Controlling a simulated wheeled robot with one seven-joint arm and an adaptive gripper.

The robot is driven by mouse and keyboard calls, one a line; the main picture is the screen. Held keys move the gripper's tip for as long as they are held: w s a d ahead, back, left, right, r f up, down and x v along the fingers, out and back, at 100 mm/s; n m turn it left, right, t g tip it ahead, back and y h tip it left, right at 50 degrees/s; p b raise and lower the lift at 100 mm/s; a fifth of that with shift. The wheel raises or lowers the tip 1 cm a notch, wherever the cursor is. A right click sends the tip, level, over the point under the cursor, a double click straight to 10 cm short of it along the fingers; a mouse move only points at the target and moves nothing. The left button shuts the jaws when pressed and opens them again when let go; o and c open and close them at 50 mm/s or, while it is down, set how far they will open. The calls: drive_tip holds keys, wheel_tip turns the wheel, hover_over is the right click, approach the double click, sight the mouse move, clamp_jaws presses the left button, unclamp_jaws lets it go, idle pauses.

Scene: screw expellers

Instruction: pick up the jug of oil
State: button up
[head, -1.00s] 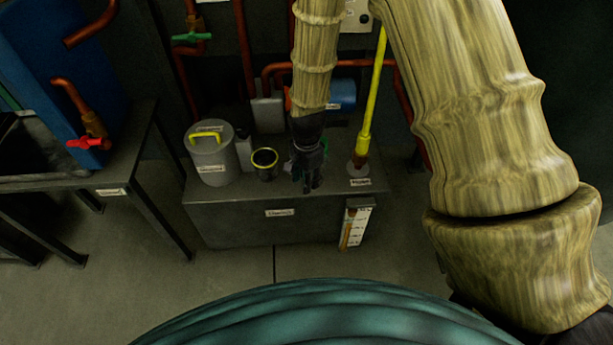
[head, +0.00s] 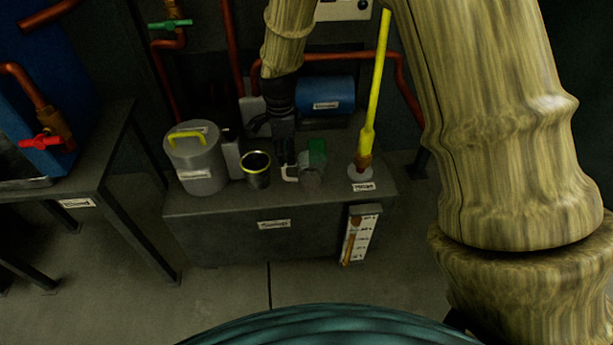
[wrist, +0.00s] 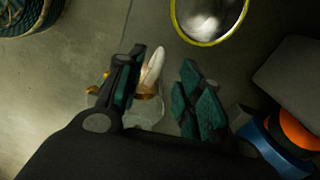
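The jug of oil (head: 311,179) is a small, clear, greyish vessel on top of the dark tank, with a pale handle (head: 291,174) on its left side. In the wrist view the jug (wrist: 104,103) is faint and see-through with amber oil in it, partly hidden by my gripper. My gripper (head: 287,160) points down at the handle side of the jug. In the wrist view my gripper (wrist: 160,90) has its two fingers apart, with the white handle (wrist: 152,68) between them, closer to the left finger. I cannot tell whether a finger touches it.
A yellow-rimmed cup (head: 257,169) stands just left of my gripper, and a grey lidded pot (head: 196,163) further left. A green object (head: 318,151) is behind the jug. A yellow pole (head: 374,90) stands to the right. A blue cylinder (head: 326,95) lies behind.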

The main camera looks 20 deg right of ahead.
sight(284, 170)
drive_tip(key=f+b, duration=0.3)
drive_tip(key=f, duration=0.5)
drive_tip(key=shift+a+f, duration=0.15)
drive_tip(key=shift+a, duration=0.05)
clamp_jaws()
